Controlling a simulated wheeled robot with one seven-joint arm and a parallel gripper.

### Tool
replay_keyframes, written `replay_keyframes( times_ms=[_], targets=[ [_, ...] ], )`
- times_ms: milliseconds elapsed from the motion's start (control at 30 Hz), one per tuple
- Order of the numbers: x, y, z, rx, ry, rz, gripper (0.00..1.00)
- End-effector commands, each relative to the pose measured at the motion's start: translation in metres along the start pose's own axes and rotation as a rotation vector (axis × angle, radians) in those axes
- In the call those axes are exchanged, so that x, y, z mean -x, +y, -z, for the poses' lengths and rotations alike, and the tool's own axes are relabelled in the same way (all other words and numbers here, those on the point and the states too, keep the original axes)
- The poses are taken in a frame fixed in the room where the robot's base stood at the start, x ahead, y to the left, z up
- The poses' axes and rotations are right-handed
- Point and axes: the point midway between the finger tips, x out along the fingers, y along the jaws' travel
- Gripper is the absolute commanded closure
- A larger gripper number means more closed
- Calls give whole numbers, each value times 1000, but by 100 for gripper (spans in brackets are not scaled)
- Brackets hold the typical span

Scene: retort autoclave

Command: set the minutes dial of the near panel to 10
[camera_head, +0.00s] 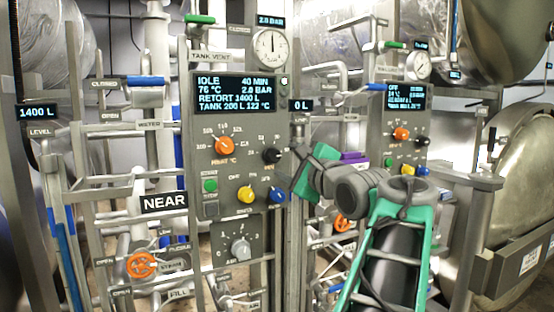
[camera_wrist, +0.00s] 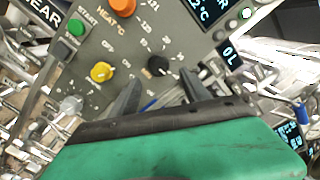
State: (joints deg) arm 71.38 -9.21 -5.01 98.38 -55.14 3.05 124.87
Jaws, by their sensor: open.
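The near panel (camera_head: 235,130) is grey, with a display (camera_head: 236,94) reading IDLE, 40 MIN, 76 °C, 2.0 BAR. Its black knob (camera_head: 271,156), apparently the minutes dial, sits right of the orange °C knob (camera_head: 224,146). In the wrist view the black knob (camera_wrist: 158,65) lies just beyond the fingertips, roughly between them. Its scale numbers and pointer are too small to read surely. My gripper (camera_head: 297,172) is right of the panel's knobs. In the wrist view my gripper (camera_wrist: 160,82) is open and empty, its two dark fingers apart, with no clear contact on the knob.
A green START button (camera_head: 210,185), yellow knob (camera_head: 245,194), blue knob (camera_head: 277,196) and grey knob (camera_head: 240,248) share the panel. A second panel (camera_head: 403,130) stands right, behind my arm. Pipes, valves and a metal post (camera_head: 299,215) crowd the sides.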

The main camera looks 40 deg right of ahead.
Motion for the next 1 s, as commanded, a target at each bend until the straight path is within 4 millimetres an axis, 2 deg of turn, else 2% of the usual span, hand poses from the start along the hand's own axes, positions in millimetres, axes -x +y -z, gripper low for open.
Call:
replay_keyframes(
  times_ms=[300, 400, 700, 1000],
  targets=[
    [-58, 1, -1, -2, 0, -6, 45],
    [-69, 2, 0, 0, 1, -5, 45],
    [-73, 2, 0, 2, 3, -3, 46],
    [-72, 2, 0, 1, 3, -4, 70]
  ],
)
